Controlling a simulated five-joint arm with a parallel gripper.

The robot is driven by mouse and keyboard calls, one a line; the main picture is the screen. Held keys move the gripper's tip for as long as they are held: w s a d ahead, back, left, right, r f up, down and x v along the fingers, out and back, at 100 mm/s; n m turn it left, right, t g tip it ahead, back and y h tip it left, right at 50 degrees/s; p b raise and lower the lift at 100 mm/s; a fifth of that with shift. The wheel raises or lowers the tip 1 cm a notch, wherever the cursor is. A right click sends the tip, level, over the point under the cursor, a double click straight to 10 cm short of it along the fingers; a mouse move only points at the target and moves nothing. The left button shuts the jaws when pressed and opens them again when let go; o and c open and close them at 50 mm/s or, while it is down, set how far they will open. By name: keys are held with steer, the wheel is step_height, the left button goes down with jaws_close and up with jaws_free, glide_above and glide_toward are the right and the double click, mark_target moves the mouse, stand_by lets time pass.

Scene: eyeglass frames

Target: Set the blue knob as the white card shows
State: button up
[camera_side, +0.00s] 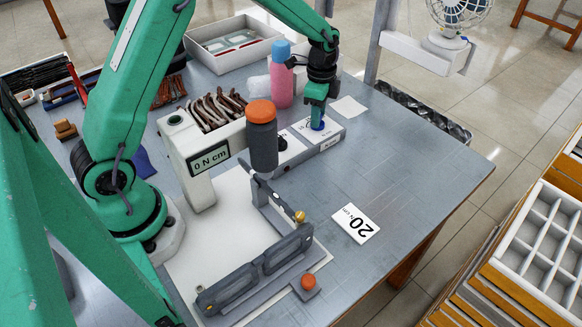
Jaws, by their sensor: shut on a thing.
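The blue knob (318,126) sits on top of a low grey box (327,138) near the middle of the table. My gripper (318,118) points down over the box and is shut on the knob, hiding most of it. The knob's pointer and most of its scale cannot be made out. The white card (356,223) lies flat on the table to the right of the fixture and reads "20 N cm", upside down in this view. A display (208,158) on a white stand reads "0 N cm".
An orange-topped dark driver (262,138) stands upright over a fixture holding dark eyeglass frames (255,270). A pink bottle (282,85) with a blue cap stands close behind my gripper. The table's right side (430,170) is clear.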

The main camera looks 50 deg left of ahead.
stand_by(0.3)
steer(key=o, duration=1)
steer(key=shift+r, duration=3.9)
